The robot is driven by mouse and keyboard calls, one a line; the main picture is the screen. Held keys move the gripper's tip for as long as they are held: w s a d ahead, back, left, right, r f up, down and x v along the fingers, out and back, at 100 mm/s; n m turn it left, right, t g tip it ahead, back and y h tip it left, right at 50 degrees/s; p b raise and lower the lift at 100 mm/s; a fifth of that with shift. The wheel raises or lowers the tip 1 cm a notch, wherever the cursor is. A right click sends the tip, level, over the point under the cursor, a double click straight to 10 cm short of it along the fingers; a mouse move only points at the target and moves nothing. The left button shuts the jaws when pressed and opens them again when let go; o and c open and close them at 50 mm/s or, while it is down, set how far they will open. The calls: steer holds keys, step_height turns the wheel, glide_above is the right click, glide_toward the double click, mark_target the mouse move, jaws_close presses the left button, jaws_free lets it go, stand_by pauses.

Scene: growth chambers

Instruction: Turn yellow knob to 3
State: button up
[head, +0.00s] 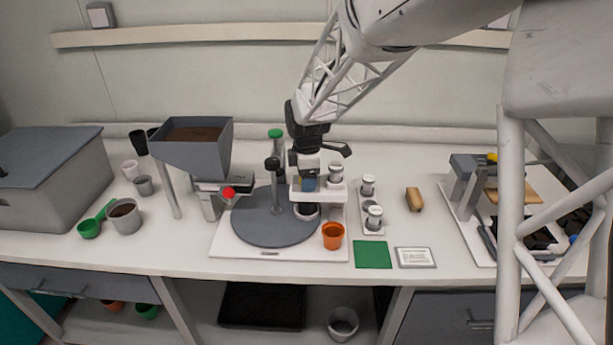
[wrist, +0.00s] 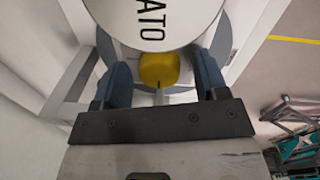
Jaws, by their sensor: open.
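The yellow knob (wrist: 158,70) is in the wrist view, below a large white round face lettered "ATO" (wrist: 155,22) that covers its upper part. My gripper (wrist: 158,58) is open, with one blue finger on each side of the knob. Gaps show between knob and fingers, so I see no grip. In the head view my gripper (head: 308,184) points down at the white stand (head: 322,195) over the grey round plate; the knob cannot be made out there. The knob's setting and any number marks cannot be read.
White jars (head: 336,173) stand close right of my gripper, with two more (head: 374,218) farther right. A black post (head: 273,172) and a soil hopper (head: 192,145) are to the left. An orange pot (head: 333,236) and a green mat (head: 373,254) lie in front.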

steer(key=c, duration=0.9)
